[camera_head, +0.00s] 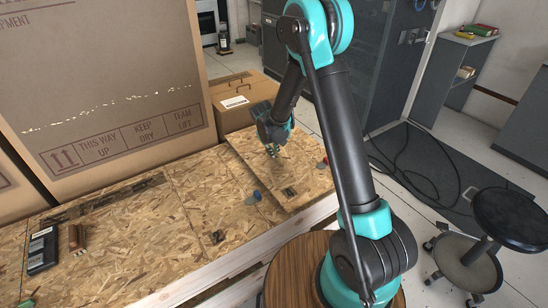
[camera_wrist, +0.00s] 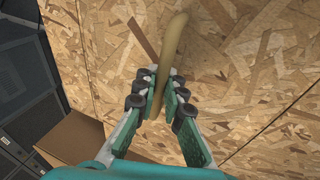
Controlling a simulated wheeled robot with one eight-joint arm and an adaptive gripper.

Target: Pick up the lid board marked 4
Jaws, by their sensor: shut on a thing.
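The rightmost lid board (camera_head: 305,185) is a pale chipboard panel on the long crate. Its left edge looks slightly raised above the neighbouring board, though I cannot tell by how much. No number 4 is legible on it. My gripper (camera_head: 272,150) is over the far part of this board. In the wrist view, my gripper (camera_wrist: 160,97) is shut on a tan, curved handle (camera_wrist: 170,50) that stands out from the chipboard (camera_wrist: 245,60). The fingers hide the lower part of the handle.
Other chipboard lid boards (camera_head: 130,245) lie to the left, with a dark device (camera_head: 42,250) and a brown block (camera_head: 77,238) on them. Large cartons (camera_head: 110,90) stand behind. A stool (camera_head: 510,220) is at right.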

